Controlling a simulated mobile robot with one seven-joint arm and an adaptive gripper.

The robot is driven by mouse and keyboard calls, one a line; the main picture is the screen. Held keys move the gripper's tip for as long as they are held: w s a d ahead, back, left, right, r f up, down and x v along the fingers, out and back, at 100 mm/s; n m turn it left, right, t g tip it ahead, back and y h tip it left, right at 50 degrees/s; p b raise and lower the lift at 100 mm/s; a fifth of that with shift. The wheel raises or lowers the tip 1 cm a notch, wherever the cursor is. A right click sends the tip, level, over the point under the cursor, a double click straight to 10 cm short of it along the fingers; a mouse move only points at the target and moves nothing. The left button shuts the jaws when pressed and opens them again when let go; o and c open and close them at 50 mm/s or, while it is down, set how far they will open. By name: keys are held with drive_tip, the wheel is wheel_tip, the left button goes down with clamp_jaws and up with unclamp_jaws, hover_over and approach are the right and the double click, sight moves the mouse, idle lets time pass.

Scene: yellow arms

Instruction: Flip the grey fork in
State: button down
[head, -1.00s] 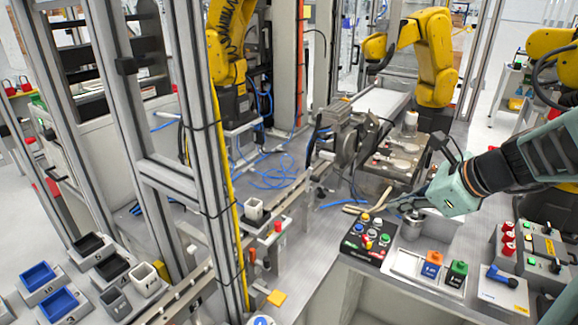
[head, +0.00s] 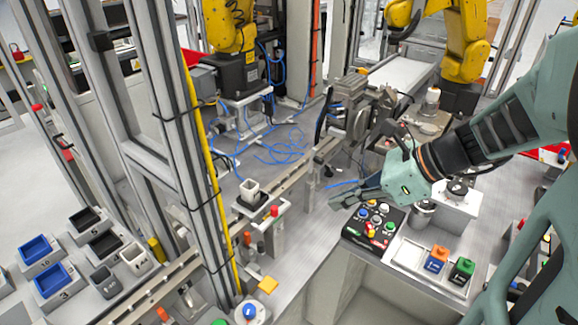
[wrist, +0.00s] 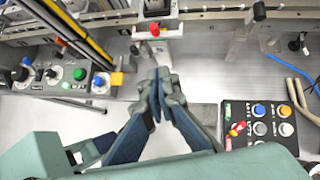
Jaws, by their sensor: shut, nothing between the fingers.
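I cannot clearly make out a grey fork. A small grey fitting with a red knob (head: 273,213) stands at the rail beside the white cup (head: 249,189); I cannot tell whether it is the fork. In the wrist view the red-knobbed fitting (wrist: 154,31) lies just beyond my fingertips. My gripper (head: 364,187) is to the right of this fitting, above the bench and near the button panel. In the wrist view my gripper (wrist: 157,84) is shut and empty, its fingertips together, with a visible gap to the fitting.
A black button panel (head: 372,226) sits close to my gripper, with a metal cylinder (head: 420,213) beside it. An aluminium frame post (head: 171,120) with a yellow cable stands left of the rail. Blue hoses (head: 275,152) lie behind. The bench between fitting and panel is clear.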

drive_tip(key=shift+a, duration=0.1)
approach(278, 215)
drive_tip(key=d+f+x, duration=0.1)
drive_tip(key=x, duration=0.4)
drive_tip(key=shift+w+a+r, duration=0.15)
drive_tip(key=shift+a+r, duration=0.1)
drive_tip(key=shift+a, duration=0.45)
drive_tip(key=shift+w+a, duration=0.85)
drive_tip(key=shift+a, duration=0.3)
drive_tip(key=shift+r, duration=0.1)
drive_tip(key=shift+d, duration=0.15)
